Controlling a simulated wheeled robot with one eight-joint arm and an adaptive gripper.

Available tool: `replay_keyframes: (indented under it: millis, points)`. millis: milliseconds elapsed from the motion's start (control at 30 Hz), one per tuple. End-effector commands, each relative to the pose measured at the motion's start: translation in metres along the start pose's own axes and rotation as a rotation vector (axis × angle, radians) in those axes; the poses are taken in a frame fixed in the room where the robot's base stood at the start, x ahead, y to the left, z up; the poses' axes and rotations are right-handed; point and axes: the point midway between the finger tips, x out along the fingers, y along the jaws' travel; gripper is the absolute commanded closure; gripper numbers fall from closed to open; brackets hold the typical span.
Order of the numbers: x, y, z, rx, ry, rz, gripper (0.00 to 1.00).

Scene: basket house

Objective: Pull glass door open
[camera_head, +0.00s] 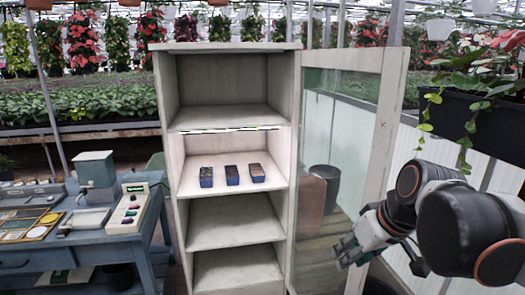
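The glass door (391,97) has a pale wooden frame and a large clear pane. It is hinged on the right side of the pale wooden cabinet (297,80) and stands swung open to the right, so the shelves are exposed. My gripper (346,254) is at the lower right, in front of the door's lower part near its free edge. Its fingers point left. I cannot tell whether it touches the door or how far apart its fingers are. My arm hides part of the area right of the door. The door's handle cannot be made out.
Three small dark blue boxes (232,175) stand on a middle shelf. A blue-grey table (50,257) with instruments stands at the left. Dark and brown pots (325,180) show through the glass. A black planter (500,115) hangs at the upper right, above my arm.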

Motion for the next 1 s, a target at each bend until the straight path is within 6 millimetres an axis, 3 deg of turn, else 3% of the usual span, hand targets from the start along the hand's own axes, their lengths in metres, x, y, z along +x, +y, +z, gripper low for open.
replay_keyframes:
  millis: [300,500,700,1000]
  points:
    - [0.006,-0.014,0.075,0.129,0.062,0.136,0.71]
    - [0.013,-0.016,0.111,0.194,0.115,0.197,0.71]
    - [0.017,-0.016,0.126,0.223,0.143,0.223,0.71]
    - [0.017,-0.016,0.126,0.227,0.146,0.226,0.71]
